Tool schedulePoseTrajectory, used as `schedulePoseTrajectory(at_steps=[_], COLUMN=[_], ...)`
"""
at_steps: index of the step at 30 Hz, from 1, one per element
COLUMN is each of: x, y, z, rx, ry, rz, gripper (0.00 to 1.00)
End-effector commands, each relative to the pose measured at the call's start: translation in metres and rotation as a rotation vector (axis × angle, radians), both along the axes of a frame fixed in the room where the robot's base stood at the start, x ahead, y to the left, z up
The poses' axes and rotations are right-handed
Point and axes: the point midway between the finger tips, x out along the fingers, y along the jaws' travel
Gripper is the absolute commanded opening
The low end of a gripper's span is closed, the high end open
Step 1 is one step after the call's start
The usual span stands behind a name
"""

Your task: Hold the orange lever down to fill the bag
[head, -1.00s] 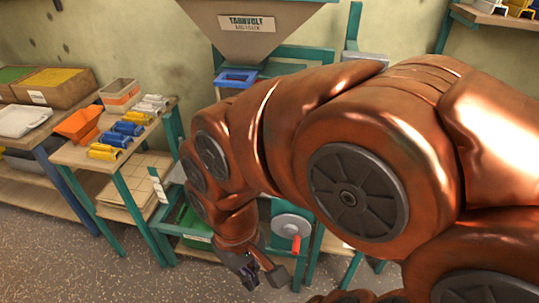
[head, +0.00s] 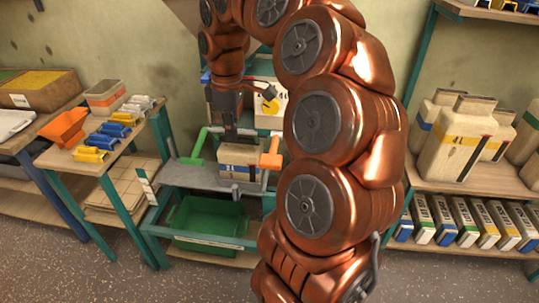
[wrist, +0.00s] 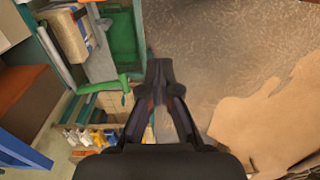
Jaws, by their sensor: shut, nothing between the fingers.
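The orange lever (head: 271,155) sticks up at the right of the stand in the head view. A tan bag with a blue-marked label (head: 238,165) stands on the grey platform to its left. My gripper (head: 233,140) points down and appears just above the bag in the head view, left of the orange lever and apart from it. In the wrist view my gripper (wrist: 160,72) is shut and empty, with floor behind its tips. The bag (wrist: 68,30) is at upper left there. The orange lever is not clear in the wrist view.
A green lever (head: 197,147) stands left of the bag; it also shows in the wrist view (wrist: 108,84). A green bin (head: 207,222) sits below the platform. A side table with colored parts (head: 108,135) is left, and shelves with bags (head: 458,140) are right.

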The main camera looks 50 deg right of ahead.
Motion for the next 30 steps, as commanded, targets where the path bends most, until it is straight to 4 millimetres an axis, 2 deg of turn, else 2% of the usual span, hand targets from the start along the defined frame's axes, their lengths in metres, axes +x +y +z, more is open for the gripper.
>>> schedulePoseTrajectory(at_steps=[1, 6, 9, 12, 16, 30], x=[0.007, 0.011, 0.009, 0.006, 0.004, 0.003], y=[-0.023, -0.089, -0.116, -0.131, -0.139, -0.139], z=[-0.002, -0.008, -0.012, -0.014, -0.015, -0.021], rx=[-0.001, -0.007, -0.01, -0.013, -0.015, -0.012], ry=[-0.004, 0.0, 0.004, 0.009, 0.011, 0.014], rz=[-0.001, 0.005, 0.003, 0.003, 0.002, 0.002], gripper=[0.0, 0.0, 0.0, 0.0, 0.0, 0.0])
